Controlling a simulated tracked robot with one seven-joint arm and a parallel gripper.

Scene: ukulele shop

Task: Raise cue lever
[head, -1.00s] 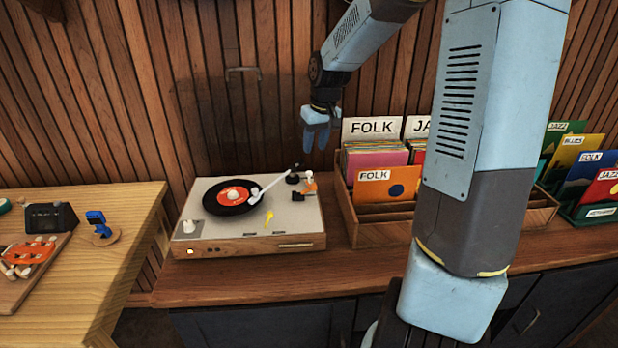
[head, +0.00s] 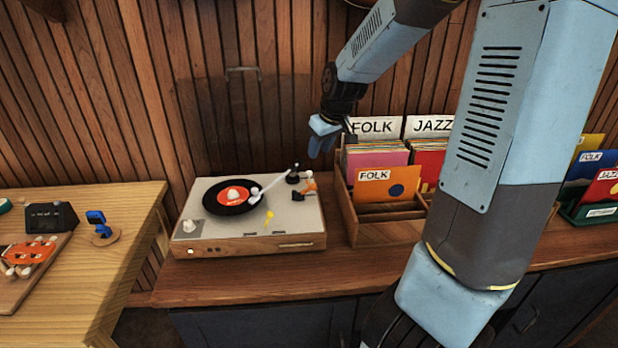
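A turntable (head: 225,247) with a grey deck and a wooden base stands on the wooden sideboard. A black record (head: 221,207) with an orange-red label lies on it, and the white tonearm (head: 277,180) reaches over the record's right edge. A small orange lever-like part (head: 311,183) sits beside the tonearm's black base, and a small yellow part (head: 269,214) stands on the deck's front. I cannot tell for sure which is the cue lever. My gripper (head: 321,147) hangs above and behind the turntable's right rear corner, apart from it. Its finger gap is unclear.
A wooden crate (head: 380,234) of records with FOLK and JAZZ cards stands close right of the turntable. A green record holder (head: 590,214) is farther right. A light wooden table (head: 100,270) is at left. The slatted wall is close behind. The sideboard's front strip is clear.

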